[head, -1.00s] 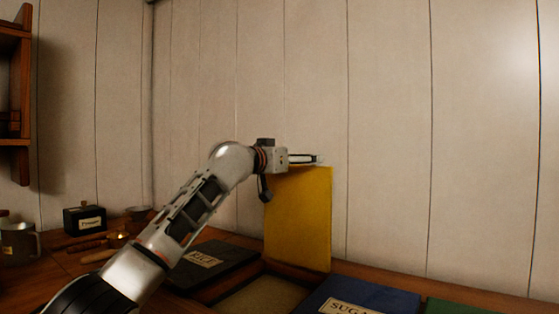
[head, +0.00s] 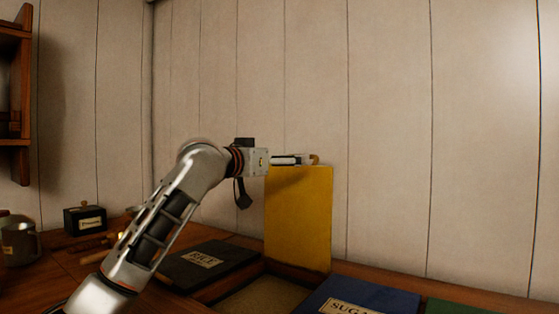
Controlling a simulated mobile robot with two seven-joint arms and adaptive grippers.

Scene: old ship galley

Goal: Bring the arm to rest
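My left arm comes in from the left, and its gripper (head: 287,160) is at the upper left of a yellow lid (head: 298,220). The lid stands upright on the counter at the back of an open bin (head: 262,297). The fingers show edge-on as a thin bar, so their opening is hard to read, and I cannot tell whether they touch the lid. A small tan curved piece (head: 315,159) shows at the lid's top edge, just right of the fingertips. My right gripper is not in view.
Dark RICE lid (head: 207,262), blue SUGAR lid (head: 362,298) and a green lid (head: 455,307) lie flat along the counter. A mug (head: 20,243) and a small black box (head: 85,219) stand at left, below a wooden shelf (head: 16,95).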

